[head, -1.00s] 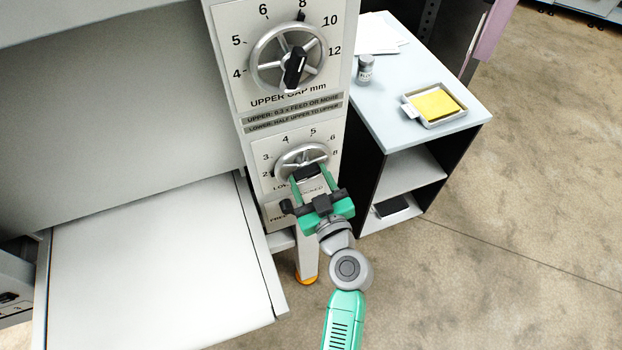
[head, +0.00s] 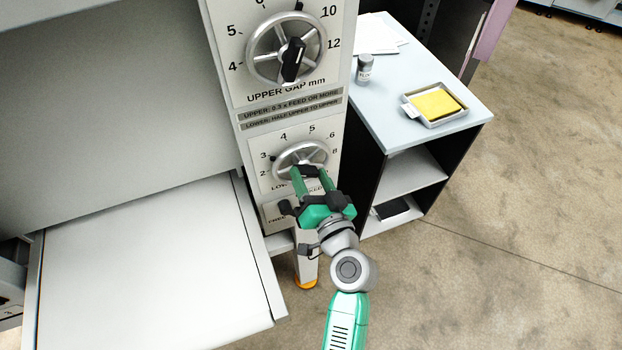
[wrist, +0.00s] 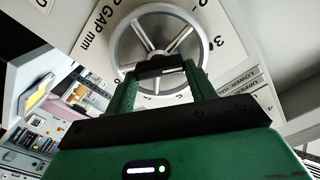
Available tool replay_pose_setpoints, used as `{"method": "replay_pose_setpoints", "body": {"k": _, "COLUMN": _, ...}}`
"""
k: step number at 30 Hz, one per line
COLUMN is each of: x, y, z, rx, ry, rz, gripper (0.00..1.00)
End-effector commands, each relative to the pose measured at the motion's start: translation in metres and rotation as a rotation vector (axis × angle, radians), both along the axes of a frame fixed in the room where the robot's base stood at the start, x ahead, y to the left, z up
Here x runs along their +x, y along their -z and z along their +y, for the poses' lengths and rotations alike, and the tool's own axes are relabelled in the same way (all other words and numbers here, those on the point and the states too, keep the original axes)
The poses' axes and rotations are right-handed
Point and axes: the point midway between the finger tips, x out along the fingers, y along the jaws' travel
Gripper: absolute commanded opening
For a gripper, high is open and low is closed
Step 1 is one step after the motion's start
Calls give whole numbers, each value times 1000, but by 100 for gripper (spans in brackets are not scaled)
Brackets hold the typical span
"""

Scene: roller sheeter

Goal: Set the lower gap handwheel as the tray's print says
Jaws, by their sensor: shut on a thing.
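The lower gap handwheel (head: 300,145) is a silver spoked wheel on the machine's front post. Its dial has numbers including 2, 3, 4, 5, 6 and 8. A black mark on its left rim sits close to the 3. My gripper (head: 309,171) is shut on the wheel's black grip, with its green fingers on either side. The handwheel (wrist: 121,45) and the gripper (wrist: 160,68) also show in the wrist view. The tray (head: 447,121) on the side table holds a yellow slab. Its small label (head: 411,111) is too small to read.
The upper gap handwheel (head: 285,48) is above, with a black grip. Plates (head: 290,110) between the wheels read upper 0.3 x feed or more, lower half upper to upper. A jar (head: 364,68) and papers stand on the side table (head: 400,85). A flat white bed (head: 150,260) lies left.

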Motion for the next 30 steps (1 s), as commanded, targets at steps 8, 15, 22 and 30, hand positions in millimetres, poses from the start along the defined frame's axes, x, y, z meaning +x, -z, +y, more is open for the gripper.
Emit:
{"method": "replay_pose_setpoints", "body": {"k": 8, "x": 0, "y": -1, "z": -1, "rx": 244, "ry": 0, "rz": 90, "gripper": 32}}
{"method": "replay_pose_setpoints", "body": {"k": 15, "x": 1, "y": 0, "z": -2, "rx": 456, "ry": 0, "rz": 171, "gripper": 32}}
{"method": "replay_pose_setpoints", "body": {"k": 22, "x": 1, "y": 0, "z": -2, "rx": 661, "ry": 0, "rz": 248, "gripper": 32}}
{"method": "replay_pose_setpoints", "body": {"k": 30, "x": 1, "y": 1, "z": -3, "rx": 898, "ry": 0, "rz": 337, "gripper": 32}}
